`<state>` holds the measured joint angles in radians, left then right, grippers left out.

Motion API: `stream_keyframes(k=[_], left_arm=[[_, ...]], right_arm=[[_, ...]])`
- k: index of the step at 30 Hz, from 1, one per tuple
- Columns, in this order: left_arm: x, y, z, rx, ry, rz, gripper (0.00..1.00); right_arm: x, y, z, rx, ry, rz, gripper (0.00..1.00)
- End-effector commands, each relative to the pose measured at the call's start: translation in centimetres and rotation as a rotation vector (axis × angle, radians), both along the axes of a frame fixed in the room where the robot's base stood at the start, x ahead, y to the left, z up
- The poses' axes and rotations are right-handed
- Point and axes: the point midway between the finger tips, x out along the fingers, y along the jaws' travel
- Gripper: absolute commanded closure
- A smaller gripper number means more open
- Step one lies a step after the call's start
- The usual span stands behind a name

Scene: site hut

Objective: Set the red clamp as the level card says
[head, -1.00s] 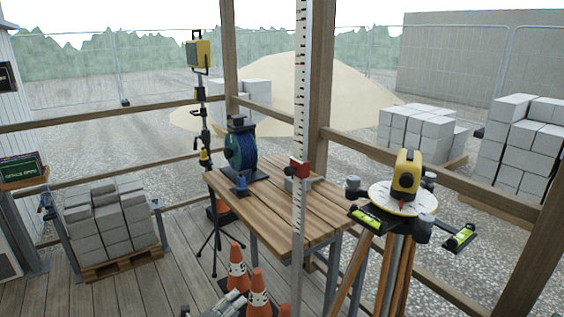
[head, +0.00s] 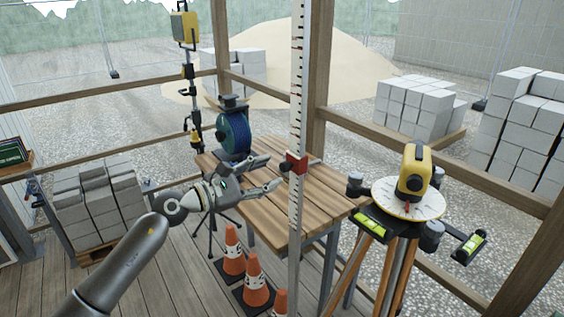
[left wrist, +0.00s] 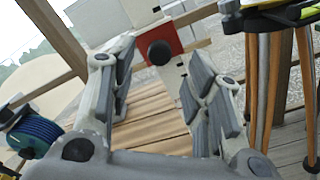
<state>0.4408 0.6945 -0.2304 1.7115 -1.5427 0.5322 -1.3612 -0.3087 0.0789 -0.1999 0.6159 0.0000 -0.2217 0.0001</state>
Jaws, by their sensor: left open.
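The red clamp (head: 296,163) sits on the tall white staff (head: 297,110) with dark graduations, a little above the tabletop's height. In the left wrist view the red clamp (left wrist: 178,42) shows with a round black knob (left wrist: 159,53) facing me. My left gripper (head: 272,173) is open just left of the clamp, its fingers pointing at it. In the left wrist view, the clamp appears beyond and between the fingertips (left wrist: 163,68); nothing is held. A dark green sign (head: 12,152) stands at the far left, its pale writing too small to read. My right gripper is not in view.
A wooden table (head: 318,206) stands behind the staff with a blue reel (head: 234,135). A yellow level (head: 413,170) on a tripod stands at right. Orange cones (head: 254,280) stand below the gripper. Blocks (head: 100,205) are stacked at left.

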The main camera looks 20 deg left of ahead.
Motion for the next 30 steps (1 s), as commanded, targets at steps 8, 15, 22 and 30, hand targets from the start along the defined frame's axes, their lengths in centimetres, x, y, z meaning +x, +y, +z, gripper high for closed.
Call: stream_keyframes(k=[8, 15, 22, 30], left_arm=[[3.3, -2.6, 0.2, -0.006, 0.001, 0.000, 0.55], [4.3, -3.3, 0.0, -0.003, 0.002, 0.000, 0.55], [4.3, -3.3, -0.1, -0.002, 0.002, 0.000, 0.55], [4.3, -3.3, -0.1, -0.003, 0.002, 0.000, 0.88]], right_arm=[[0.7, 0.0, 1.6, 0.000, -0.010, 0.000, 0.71], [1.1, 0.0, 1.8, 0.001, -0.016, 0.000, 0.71], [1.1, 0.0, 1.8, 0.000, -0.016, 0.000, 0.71], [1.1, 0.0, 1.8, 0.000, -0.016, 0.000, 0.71]])
